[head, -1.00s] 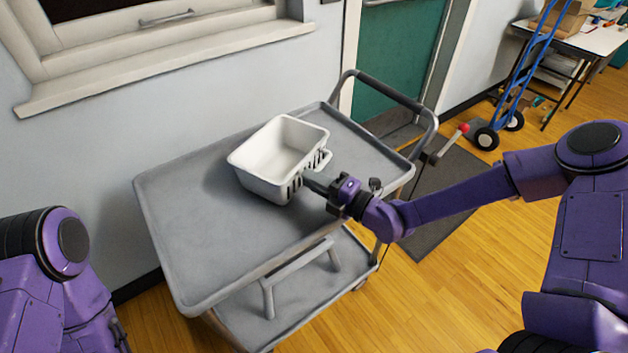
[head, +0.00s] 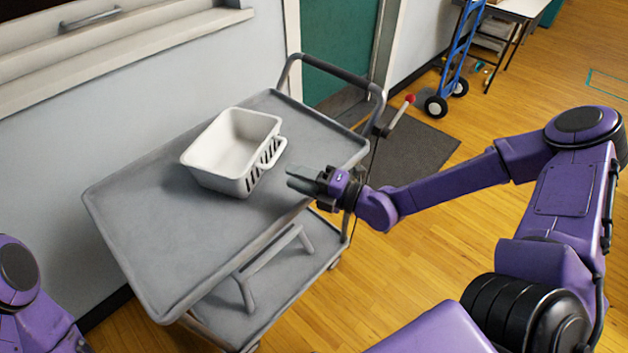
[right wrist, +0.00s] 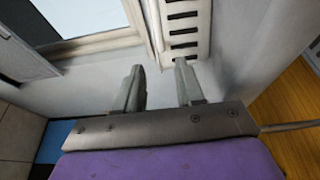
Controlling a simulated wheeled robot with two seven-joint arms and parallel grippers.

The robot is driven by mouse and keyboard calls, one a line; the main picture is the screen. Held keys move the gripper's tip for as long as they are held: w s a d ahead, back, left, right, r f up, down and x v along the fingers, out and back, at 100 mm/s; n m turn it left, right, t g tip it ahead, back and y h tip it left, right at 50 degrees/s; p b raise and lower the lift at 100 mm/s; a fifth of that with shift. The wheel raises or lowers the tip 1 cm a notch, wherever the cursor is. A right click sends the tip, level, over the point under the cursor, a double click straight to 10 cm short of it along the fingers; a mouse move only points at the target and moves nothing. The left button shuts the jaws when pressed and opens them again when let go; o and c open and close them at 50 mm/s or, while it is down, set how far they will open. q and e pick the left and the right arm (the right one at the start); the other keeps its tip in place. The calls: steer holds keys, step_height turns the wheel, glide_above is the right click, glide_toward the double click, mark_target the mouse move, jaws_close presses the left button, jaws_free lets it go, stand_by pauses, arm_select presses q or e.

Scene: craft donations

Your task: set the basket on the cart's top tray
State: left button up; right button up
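The white basket (head: 222,178) sits upright on the grey top tray (head: 150,245) of the cart, toward its back edge. Its slotted side and handle face right. My right gripper (head: 298,178) is just right of the basket, over the tray's near edge, apart from the handle and empty. In the right wrist view my right gripper (right wrist: 158,85) has its two fingers spread, with the basket's slotted white side (right wrist: 183,30) beyond them. My left gripper is out of view; only part of my left arm shows at the lower left.
The cart's push handle (head: 335,70) rises at the tray's far end. A lower shelf (head: 270,285) holds a grey frame-like piece. A wall with a window sill (head: 120,55) runs behind the cart. A blue hand truck (head: 459,55) stands farther back. The tray's left part is bare.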

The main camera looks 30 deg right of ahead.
steer(key=p+v, duration=0.2)
steer(key=v, duration=0.3)
steer(key=s+a+f+n+g+h, duration=0.2)
steer(key=s+a+f+n+g, duration=0.2)
steer(key=s+f+n+g, duration=0.85)
steer(key=s+d+f+n+h, duration=0.5)
steer(key=d+n+h, duration=0.1)
steer(key=n, duration=0.7)
steer(key=s+d+f+n+t+h, duration=0.1)
steer(key=s+d+f+n+h, duration=0.4)
steer(key=n, duration=0.9)
steer(key=shift+d+f+h, duration=0.35)
steer(key=shift+d+h, duration=0.4)
steer(key=shift+h, duration=0.15)
steer(key=shift+t, duration=0.25)
